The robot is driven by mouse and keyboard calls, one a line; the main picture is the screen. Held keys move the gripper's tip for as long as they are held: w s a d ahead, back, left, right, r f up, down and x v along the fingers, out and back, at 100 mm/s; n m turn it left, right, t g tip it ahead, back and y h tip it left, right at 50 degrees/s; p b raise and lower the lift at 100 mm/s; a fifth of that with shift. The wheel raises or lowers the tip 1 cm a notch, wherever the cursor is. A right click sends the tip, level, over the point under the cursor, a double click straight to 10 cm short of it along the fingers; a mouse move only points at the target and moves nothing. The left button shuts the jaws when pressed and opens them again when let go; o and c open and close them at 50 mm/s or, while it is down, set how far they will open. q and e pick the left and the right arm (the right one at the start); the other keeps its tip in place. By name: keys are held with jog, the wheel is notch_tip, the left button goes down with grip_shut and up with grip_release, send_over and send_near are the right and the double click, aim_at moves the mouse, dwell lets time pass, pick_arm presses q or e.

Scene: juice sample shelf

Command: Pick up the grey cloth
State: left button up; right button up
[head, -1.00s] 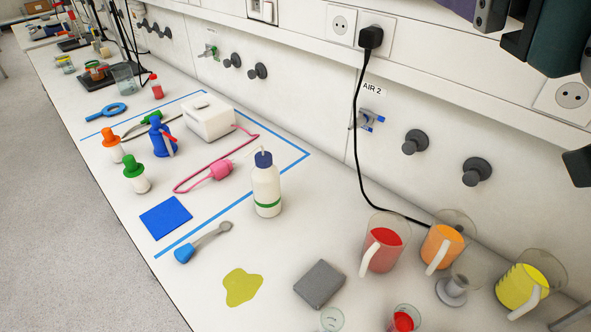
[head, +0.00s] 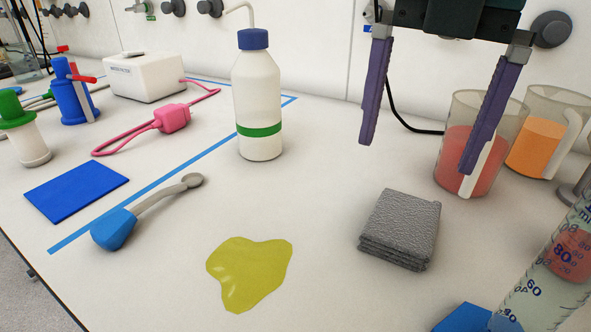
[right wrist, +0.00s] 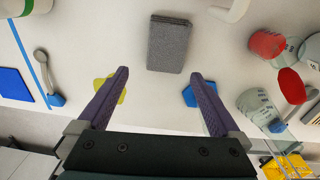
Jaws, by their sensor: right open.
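The grey cloth (head: 401,229) lies folded in a thick square stack on the white bench, right of a yellow spill (head: 248,272). My right gripper (head: 417,155) is open and empty, with its two purple fingers pointing down above and behind the cloth in the head view. In the right wrist view the cloth (right wrist: 168,43) lies beyond the fingertips, roughly centred between them, and the open gripper (right wrist: 160,75) does not touch it. My left gripper is not in view.
A beaker of red liquid (head: 468,150) stands close behind and right of the cloth. A graduated cylinder (head: 545,275) is at the front right.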

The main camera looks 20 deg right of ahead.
send_over(405, 218)
jog(key=shift+h, duration=0.3)
jog(key=f, duration=0.4)
jog(key=shift+w+d+f, duration=0.1)
jog(key=shift+d+f, duration=0.05)
jog(key=shift+d, duration=0.05)
jog(key=f, duration=0.5)
jog(key=shift+a+f, duration=0.25)
jog(key=shift+f, duration=0.15)
jog(key=shift+c, duration=0.4)
jog(key=c, duration=0.9)
